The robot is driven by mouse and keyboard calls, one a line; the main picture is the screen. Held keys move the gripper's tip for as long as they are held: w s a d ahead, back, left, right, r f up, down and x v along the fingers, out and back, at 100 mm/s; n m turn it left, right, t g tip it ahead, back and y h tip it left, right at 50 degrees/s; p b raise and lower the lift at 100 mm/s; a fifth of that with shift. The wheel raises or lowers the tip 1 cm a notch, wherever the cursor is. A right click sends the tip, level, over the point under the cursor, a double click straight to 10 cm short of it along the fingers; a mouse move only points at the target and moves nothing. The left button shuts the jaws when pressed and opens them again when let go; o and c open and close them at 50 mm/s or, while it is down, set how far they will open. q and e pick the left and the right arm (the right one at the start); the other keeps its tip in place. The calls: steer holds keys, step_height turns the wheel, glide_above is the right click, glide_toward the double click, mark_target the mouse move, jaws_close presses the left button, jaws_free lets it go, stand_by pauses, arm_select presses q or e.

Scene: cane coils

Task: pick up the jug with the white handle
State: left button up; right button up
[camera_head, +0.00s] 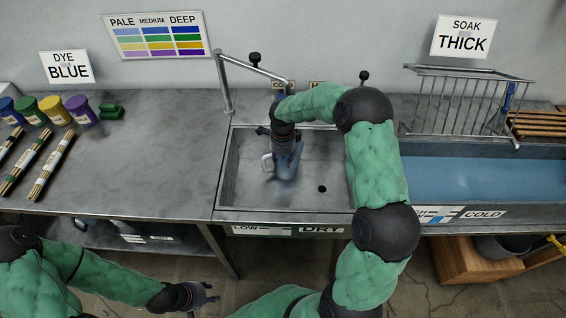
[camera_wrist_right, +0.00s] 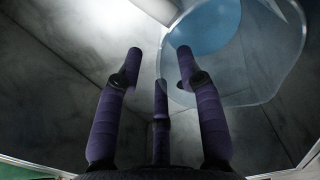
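The jug (camera_head: 287,168) stands in the left part of the steel sink (camera_head: 328,207). Its white handle (camera_head: 267,163) sticks out to the left. My right gripper (camera_head: 284,150) reaches down over it and hides much of its body. In the right wrist view the clear jug (camera_wrist_right: 262,75), with blue in it, is at the upper right, just beyond the fingertips. My right gripper (camera_wrist_right: 160,75) is open, its three fingers spread with nothing between them. My left gripper (camera_head: 212,294) is open and empty, low in front of the bench.
A faucet pipe (camera_head: 225,80) rises behind the sink. A blue-filled trough (camera_head: 480,178) and a wire rack (camera_head: 460,100) are at the right. Dye jars (camera_head: 53,110) and cane bundles (camera_head: 52,165) are at the far left. The bench (camera_head: 150,165) left of the sink is clear.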

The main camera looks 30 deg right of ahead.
jaws_close()
steer(key=shift+r, duration=0.15)
stand_by(0.4)
